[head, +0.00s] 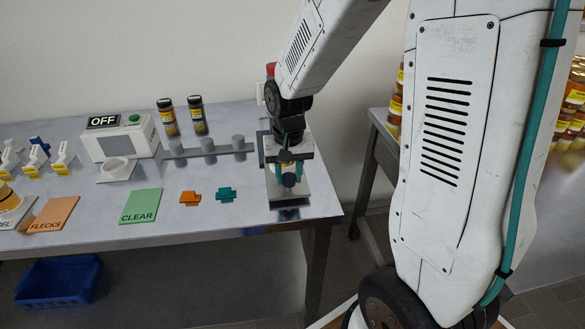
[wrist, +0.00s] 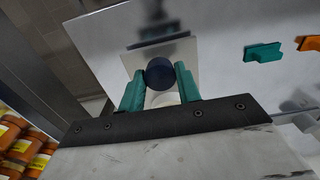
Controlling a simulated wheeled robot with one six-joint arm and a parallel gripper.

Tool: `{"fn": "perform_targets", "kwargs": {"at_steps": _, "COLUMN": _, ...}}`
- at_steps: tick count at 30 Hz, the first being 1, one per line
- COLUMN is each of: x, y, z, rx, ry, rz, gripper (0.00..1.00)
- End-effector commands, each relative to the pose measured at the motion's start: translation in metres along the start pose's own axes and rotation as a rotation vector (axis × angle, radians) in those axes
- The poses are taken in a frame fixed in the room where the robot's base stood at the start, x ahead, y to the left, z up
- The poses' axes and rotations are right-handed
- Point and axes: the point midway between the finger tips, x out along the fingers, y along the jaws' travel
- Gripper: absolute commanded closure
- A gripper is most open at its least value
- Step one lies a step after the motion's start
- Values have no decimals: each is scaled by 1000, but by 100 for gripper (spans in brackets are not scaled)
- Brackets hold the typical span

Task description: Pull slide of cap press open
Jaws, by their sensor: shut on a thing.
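The cap press (head: 290,196) stands at the right end of the metal bench, partly hidden behind my arm. Its slide has a dark blue round knob (wrist: 159,73), which also shows at the front of the press in the head view (head: 289,180). My gripper (wrist: 160,88) has its teal fingers on either side of the knob and is shut on it. A pale plate lies under the knob in the wrist view. The press body and how far the slide stands out are mostly hidden by my gripper.
Teal (head: 226,194) and orange (head: 190,197) small parts lie left of the press. A green CLEAR card (head: 141,206), an OFF-marked device (head: 121,138) and two dark jars stand further left. The bench's right edge is close to the press. Another bench with jars is at right.

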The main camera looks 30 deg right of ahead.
Motion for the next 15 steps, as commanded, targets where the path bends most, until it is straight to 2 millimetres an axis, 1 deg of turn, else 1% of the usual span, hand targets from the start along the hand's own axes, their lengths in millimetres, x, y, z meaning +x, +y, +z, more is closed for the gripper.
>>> {"fn": "perform_targets", "kwargs": {"at_steps": 3, "x": 0, "y": -2, "z": 5, "rx": -3, "ry": 1, "rz": 1, "gripper": 100}}
{"fn": "perform_targets", "kwargs": {"at_steps": 11, "x": 0, "y": -4, "z": 6, "rx": -7, "ry": 1, "rz": 2, "gripper": 100}}
{"fn": "perform_targets", "kwargs": {"at_steps": 12, "x": 0, "y": -4, "z": 6, "rx": -7, "ry": 0, "rz": 3, "gripper": 64}}
{"fn": "perform_targets", "kwargs": {"at_steps": 14, "x": 0, "y": -5, "z": 6, "rx": -8, "ry": 0, "rz": 3, "gripper": 47}}
{"fn": "perform_targets", "kwargs": {"at_steps": 15, "x": 0, "y": -5, "z": 6, "rx": -8, "ry": 0, "rz": 2, "gripper": 46}}
